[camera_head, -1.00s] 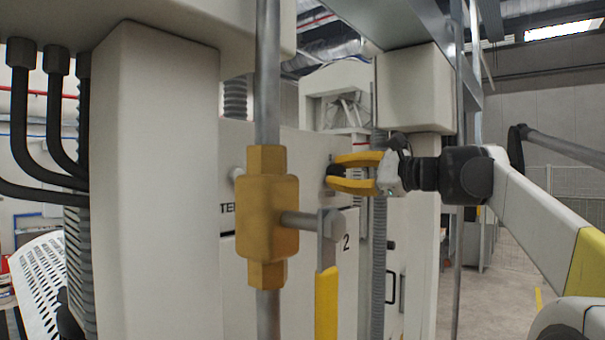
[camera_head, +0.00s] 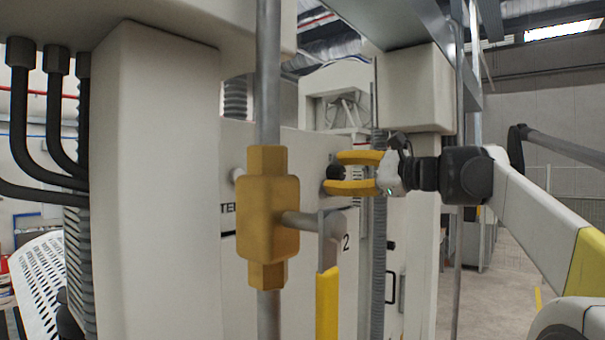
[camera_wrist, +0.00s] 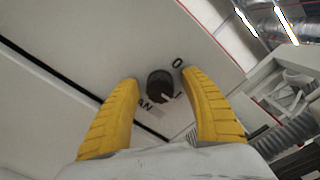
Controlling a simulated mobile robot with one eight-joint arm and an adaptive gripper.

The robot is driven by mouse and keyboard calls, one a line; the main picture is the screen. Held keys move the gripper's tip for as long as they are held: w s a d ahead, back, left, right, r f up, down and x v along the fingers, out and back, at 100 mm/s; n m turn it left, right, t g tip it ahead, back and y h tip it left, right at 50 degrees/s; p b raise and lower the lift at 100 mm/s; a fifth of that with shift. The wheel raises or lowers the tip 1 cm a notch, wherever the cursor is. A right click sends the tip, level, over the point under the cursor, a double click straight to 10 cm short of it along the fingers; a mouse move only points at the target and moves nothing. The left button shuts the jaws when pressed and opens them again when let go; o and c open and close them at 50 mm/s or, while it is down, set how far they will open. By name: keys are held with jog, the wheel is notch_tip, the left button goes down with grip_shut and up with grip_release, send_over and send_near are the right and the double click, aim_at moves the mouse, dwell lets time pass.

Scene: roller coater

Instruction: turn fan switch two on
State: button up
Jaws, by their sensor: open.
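The fan switch is a round black knob (camera_wrist: 160,84) on a pale panel in the wrist view, with printed marks "O" and "I" and partly hidden lettering ending in "AN" around it. A light pointer line on the knob points toward the "I" side. My gripper (camera_wrist: 160,95) is open, its yellow fingers on either side of the knob; I cannot tell if they touch it. In the head view my gripper (camera_head: 345,172) is at the panel, and the dark knob (camera_head: 333,172) shows between its fingertips. A "2" is printed on the panel below.
A yellow valve (camera_head: 267,215) on a vertical pipe, with a yellow-handled lever (camera_head: 327,300), stands in front of the panel, left of and below my gripper. A grey ribbed conduit (camera_head: 378,250) runs vertically beside the gripper. A pale column (camera_head: 150,180) stands at left.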

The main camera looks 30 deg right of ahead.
jog(key=v, duration=1.2)
jog(key=shift+w, duration=0.1)
